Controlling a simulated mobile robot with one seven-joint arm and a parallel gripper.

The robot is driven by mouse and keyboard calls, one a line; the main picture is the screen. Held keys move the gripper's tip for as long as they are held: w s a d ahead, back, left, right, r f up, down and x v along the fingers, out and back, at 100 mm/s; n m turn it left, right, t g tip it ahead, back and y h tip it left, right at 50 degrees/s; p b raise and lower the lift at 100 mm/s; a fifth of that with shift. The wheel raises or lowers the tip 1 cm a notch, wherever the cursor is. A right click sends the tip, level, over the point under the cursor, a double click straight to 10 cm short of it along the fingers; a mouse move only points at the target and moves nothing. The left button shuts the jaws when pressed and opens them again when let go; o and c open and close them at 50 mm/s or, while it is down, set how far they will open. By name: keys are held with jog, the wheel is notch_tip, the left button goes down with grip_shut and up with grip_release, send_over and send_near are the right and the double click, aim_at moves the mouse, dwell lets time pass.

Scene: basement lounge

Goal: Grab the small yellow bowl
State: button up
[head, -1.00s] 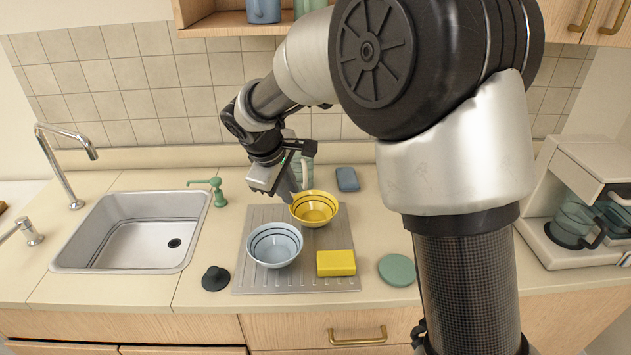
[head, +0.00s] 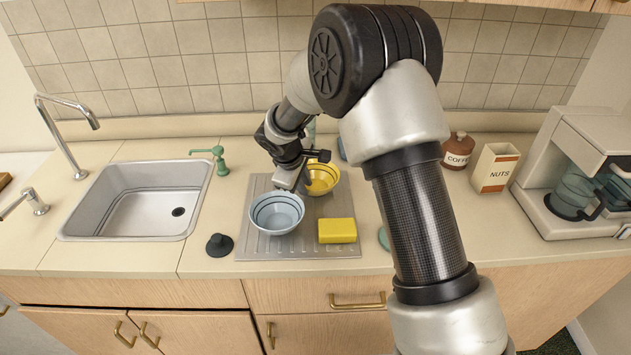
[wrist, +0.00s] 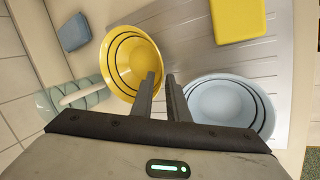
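The small yellow bowl (head: 325,180) with dark rings stands at the back of the ribbed metal drainboard (head: 310,248). In the wrist view the yellow bowl (wrist: 128,55) is left of centre, its inside facing the camera. My gripper (wrist: 162,76) has its two fingers close together with a narrow gap. One finger lies over the bowl's inside, the other just outside its wall, with the rim between them, so it looks shut on the rim. In the head view my gripper (head: 300,184) is at the bowl's left side, partly hiding it.
A light blue bowl (head: 277,213) is close in front, near my right finger in the wrist view. A yellow sponge (head: 337,231) lies on the drainboard.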

jog(key=shift+x, duration=1.6)
jog(key=shift+d, duration=0.1)
jog(key=shift+c, duration=0.4)
grip_shut()
jog(key=shift+r, duration=0.1)
